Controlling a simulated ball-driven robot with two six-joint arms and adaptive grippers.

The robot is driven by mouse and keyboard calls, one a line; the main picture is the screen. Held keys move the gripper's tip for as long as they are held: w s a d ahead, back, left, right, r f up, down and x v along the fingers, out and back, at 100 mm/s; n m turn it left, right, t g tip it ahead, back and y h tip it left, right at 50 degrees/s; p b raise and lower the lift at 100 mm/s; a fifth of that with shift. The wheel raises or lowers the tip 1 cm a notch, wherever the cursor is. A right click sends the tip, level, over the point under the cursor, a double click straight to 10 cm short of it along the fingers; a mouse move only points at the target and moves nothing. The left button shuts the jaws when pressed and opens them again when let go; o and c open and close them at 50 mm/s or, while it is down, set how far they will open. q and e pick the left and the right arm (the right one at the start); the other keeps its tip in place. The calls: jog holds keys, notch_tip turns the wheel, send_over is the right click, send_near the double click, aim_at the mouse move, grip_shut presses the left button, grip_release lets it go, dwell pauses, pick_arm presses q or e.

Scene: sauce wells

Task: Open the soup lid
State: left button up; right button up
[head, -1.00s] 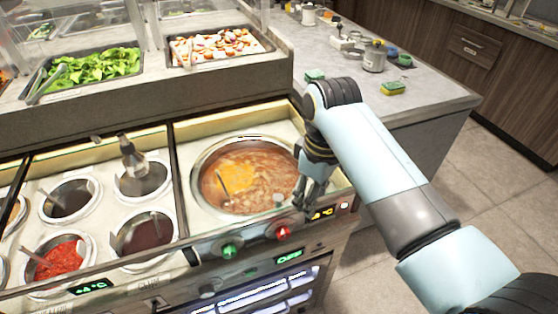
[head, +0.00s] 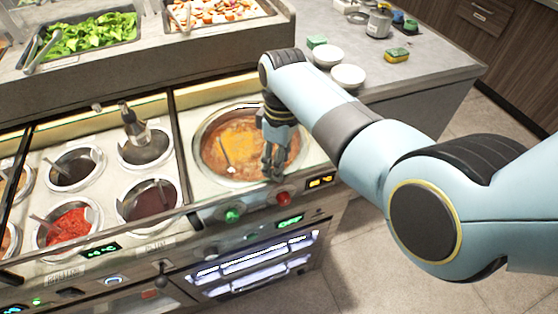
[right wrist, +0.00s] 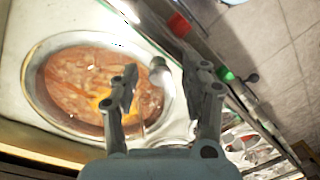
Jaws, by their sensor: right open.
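The round soup well (head: 198,150) holds orange-brown soup (head: 222,165) with a brighter orange patch, and a thin spoon-like handle shows in it. In the right wrist view the well's rim (right wrist: 30,75) is left of the fingers. I cannot tell whether a clear lid covers the soup. A small grey knob (right wrist: 160,72) shows between the fingers at the well's edge. My right gripper (head: 272,168) is over the front right of the well, pointing down, hiding part of the rim. In the wrist view the right gripper (right wrist: 160,78) is open. My left gripper is not in view.
Several sauce wells (head: 72,162) lie to the left. A red knob (head: 283,198) and a green knob (head: 232,214) stick out of the front panel. Two white bowls (head: 328,55) (head: 348,76) and a yellow-green sponge (head: 397,55) are on the counter behind my arm.

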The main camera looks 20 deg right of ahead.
jog(key=shift+f, duration=0.25)
grip_shut()
dwell(0.3)
